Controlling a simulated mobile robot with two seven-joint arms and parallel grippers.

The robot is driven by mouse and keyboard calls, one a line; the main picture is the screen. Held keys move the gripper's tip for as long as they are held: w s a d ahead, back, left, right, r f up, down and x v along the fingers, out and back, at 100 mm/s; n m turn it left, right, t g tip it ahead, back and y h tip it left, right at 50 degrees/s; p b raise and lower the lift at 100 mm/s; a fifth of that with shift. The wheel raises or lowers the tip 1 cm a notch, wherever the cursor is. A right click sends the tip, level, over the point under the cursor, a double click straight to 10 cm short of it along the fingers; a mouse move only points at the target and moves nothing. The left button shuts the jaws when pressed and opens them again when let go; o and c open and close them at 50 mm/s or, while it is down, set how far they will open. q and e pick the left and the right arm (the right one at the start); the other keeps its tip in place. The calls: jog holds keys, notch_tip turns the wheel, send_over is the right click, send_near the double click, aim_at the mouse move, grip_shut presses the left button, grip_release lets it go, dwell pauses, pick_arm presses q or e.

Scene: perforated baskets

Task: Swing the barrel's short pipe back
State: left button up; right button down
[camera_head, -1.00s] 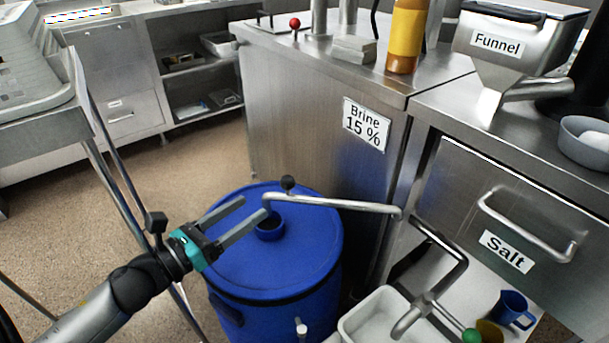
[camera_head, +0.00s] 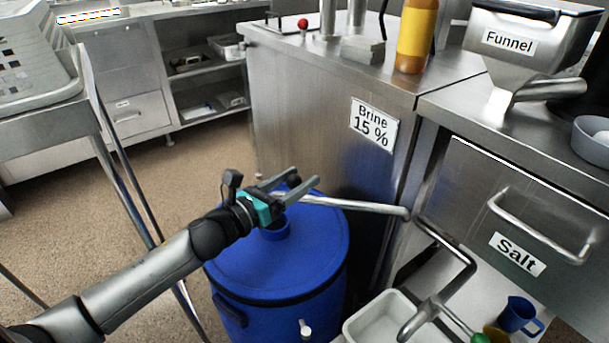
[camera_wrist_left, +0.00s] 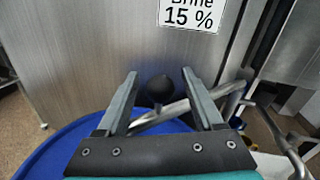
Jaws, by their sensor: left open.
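The blue barrel (camera_head: 280,258) stands on the floor in front of the brine cabinet. The short metal pipe (camera_head: 360,206) runs from the cabinet's right edge across to above the barrel lid. Its black knob (camera_head: 293,181) shows in the left wrist view (camera_wrist_left: 161,89) between the two fingers. My left gripper (camera_head: 300,186) is open, with its fingers on either side of the knob. In the wrist view the pipe (camera_wrist_left: 172,110) passes behind the fingers. I cannot tell whether a finger touches the knob or pipe. My right gripper is not in view.
A second bent pipe (camera_head: 449,280) with a green knob hangs over a white basin (camera_head: 383,318) at the right. The Salt drawer (camera_head: 515,215) and steel counter are close by. A metal rack with a grey basket (camera_head: 35,75) stands at left.

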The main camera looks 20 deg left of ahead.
pick_arm(q)
jog(key=shift+x, duration=1.1)
jog(key=shift+c, duration=0.2)
grip_shut()
dwell(0.5)
